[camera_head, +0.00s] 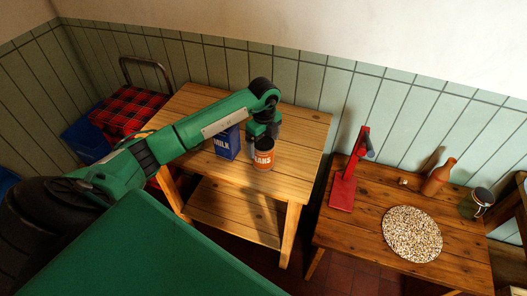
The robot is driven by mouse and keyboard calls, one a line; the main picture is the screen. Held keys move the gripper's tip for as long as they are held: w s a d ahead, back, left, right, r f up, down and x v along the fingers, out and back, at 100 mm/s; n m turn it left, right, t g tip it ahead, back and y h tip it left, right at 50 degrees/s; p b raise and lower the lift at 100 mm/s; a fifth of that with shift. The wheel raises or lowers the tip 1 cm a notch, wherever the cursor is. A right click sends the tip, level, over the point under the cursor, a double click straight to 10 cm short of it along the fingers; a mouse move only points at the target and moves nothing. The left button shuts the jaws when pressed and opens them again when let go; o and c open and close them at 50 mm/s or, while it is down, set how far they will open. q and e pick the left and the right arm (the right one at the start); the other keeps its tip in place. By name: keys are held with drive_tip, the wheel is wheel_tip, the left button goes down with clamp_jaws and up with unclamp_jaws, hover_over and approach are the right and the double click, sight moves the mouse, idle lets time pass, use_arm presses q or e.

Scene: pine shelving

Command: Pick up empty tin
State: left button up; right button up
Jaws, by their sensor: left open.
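The tin (263,158) stands upright on the pine shelf unit's top (295,160), near its front edge. It has an orange-brown label with pale lettering, and its top looks open and dark. My left arm reaches in from the left and bends down at the wrist. My left gripper (264,136) is open and points down right at the tin, by its far rim. The fingers are small and partly hidden, so I cannot tell whether they touch the tin. My right gripper is not in view.
A blue milk carton (228,146) stands close left of the tin, under my arm. A lower wooden table (345,231) at the right holds a red stand (345,185), a speckled round mat (412,234), a brown bottle (438,177) and a glass jar (473,204).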

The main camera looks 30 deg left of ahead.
use_arm(q)
drive_tip(key=shift+s+f+p, duration=0.15)
drive_tip(key=shift+f+p, duration=0.35)
drive_tip(key=f+p, duration=0.1)
drive_tip(key=f, duration=0.2)
drive_tip(key=shift+s+d+f+p, duration=0.1)
drive_tip(key=shift+s+f+p, duration=0.1)
drive_tip(key=shift+p, duration=0.15)
drive_tip(key=shift+w+f, duration=0.1)
drive_tip(key=shift+f, duration=0.45)
drive_tip(key=c, duration=1.1)
